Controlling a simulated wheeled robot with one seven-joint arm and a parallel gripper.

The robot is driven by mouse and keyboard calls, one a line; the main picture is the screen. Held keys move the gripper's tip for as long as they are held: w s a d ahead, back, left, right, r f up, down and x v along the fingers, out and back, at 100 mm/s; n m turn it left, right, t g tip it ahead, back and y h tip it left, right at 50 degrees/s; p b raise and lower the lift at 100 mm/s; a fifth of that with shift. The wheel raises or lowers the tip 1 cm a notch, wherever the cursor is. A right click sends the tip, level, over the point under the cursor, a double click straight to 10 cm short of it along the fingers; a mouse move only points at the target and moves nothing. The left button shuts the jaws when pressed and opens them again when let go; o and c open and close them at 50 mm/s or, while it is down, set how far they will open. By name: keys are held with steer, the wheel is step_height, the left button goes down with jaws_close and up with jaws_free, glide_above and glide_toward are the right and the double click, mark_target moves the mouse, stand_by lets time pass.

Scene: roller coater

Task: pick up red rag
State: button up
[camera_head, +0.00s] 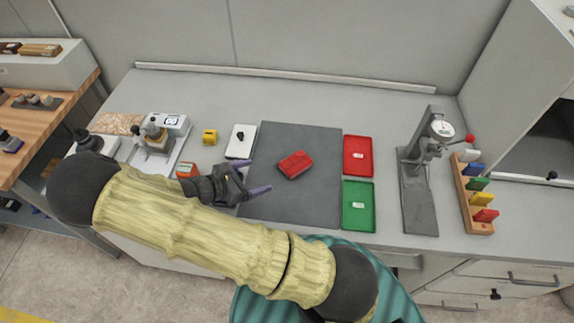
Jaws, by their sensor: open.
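The red rag (296,164) is a small folded red bundle. It lies near the upper middle of a dark grey mat (301,206) on the bench. My gripper (261,176) is to the left of the rag, with its two purple-tipped fingers spread apart and pointing right. Nothing shows between the fingers, and they are apart from the rag in the picture. My gripper's height above the bench is hard to tell from this view.
A red tray (358,170) and a green tray (368,222) lie right of the mat. A gauge stand (418,200) and a wooden rack (468,200) stand farther right. A white plate (241,139), a yellow block (210,136) and an instrument (160,135) sit left. A wall backs the bench.

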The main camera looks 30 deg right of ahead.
steer(key=shift+w+a, duration=0.15)
steer(key=p, duration=0.3)
glide_toward(294, 163)
steer(key=x, duration=0.5)
steer(key=shift+f, duration=0.1)
steer(key=p+x, duration=0.1)
steer(key=x, duration=0.3)
steer(key=shift+w+d+p, duration=0.1)
steer(key=shift+d+p, duration=0.25)
steer(key=shift+d, duration=0.1)
steer(key=shift+w+d+f, duration=0.1)
steer(key=shift+d+f, duration=0.2)
steer(key=shift+d, duration=0.1)
